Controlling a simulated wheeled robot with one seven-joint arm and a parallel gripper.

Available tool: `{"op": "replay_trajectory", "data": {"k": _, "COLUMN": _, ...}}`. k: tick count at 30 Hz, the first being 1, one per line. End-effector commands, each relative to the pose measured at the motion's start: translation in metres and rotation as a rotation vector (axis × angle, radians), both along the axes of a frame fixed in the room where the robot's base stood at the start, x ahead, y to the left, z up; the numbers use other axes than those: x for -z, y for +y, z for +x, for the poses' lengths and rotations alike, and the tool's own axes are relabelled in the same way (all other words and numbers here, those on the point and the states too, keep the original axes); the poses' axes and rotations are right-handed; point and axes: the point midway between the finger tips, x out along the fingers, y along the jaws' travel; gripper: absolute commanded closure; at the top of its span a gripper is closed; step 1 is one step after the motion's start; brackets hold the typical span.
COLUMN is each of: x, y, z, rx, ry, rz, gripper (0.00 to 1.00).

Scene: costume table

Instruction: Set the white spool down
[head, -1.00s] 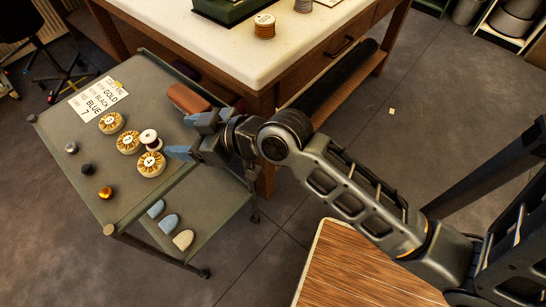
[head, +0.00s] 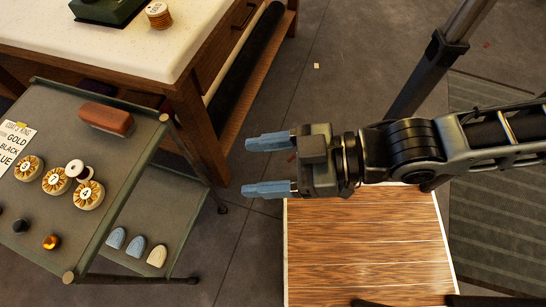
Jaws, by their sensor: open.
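The white spool (head: 75,168) is on the grey cart top (head: 62,122) at the left, among the gold rosettes. It has pale ends with a darker band between, and it sits against or partly over the rosette marked 4 (head: 88,195); I cannot tell which. My gripper (head: 268,166) is open and empty, with its two blue fingers apart and pointing left. It is over the floor to the right of the cart, well clear of the spool.
Two more rosettes, a brown brush-like block (head: 106,118), dark and gold knobs and a lettered card (head: 14,148) share the cart top. Several flat rounded pieces lie on its lower shelf (head: 183,215). A white-topped table (head: 120,50) stands behind. A wooden surface (head: 365,250) is below my arm.

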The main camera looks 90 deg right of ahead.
Motion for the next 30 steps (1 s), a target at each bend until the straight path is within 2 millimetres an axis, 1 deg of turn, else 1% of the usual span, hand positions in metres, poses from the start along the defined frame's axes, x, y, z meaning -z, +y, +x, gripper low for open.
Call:
{"op": "replay_trajectory", "data": {"k": 1, "x": -0.005, "y": 0.001, "z": -0.007, "rx": -0.007, "ry": -0.002, "rz": 0.002, "gripper": 0.31}}
{"op": "replay_trajectory", "data": {"k": 2, "x": -0.007, "y": 0.002, "z": -0.01, "rx": -0.01, "ry": -0.004, "rz": 0.003, "gripper": 0.31}}
{"op": "replay_trajectory", "data": {"k": 6, "x": -0.013, "y": 0.004, "z": -0.016, "rx": -0.018, "ry": -0.012, "rz": 0.004, "gripper": 0.3}}
{"op": "replay_trajectory", "data": {"k": 14, "x": -0.012, "y": 0.003, "z": -0.015, "rx": -0.017, "ry": -0.013, "rz": 0.003, "gripper": 0.3}}
{"op": "replay_trajectory", "data": {"k": 17, "x": -0.004, "y": -0.001, "z": -0.006, "rx": -0.013, "ry": -0.005, "rz": -0.011, "gripper": 0.3}}
{"op": "replay_trajectory", "data": {"k": 20, "x": 0.013, "y": -0.008, "z": 0.014, "rx": 0.0, "ry": 0.02, "rz": -0.04, "gripper": 0.3}}
{"op": "replay_trajectory", "data": {"k": 25, "x": 0.047, "y": -0.023, "z": 0.064, "rx": 0.025, "ry": 0.083, "rz": -0.091, "gripper": 0.3}}
{"op": "replay_trajectory", "data": {"k": 30, "x": 0.069, "y": -0.037, "z": 0.118, "rx": 0.042, "ry": 0.144, "rz": -0.113, "gripper": 0.3}}
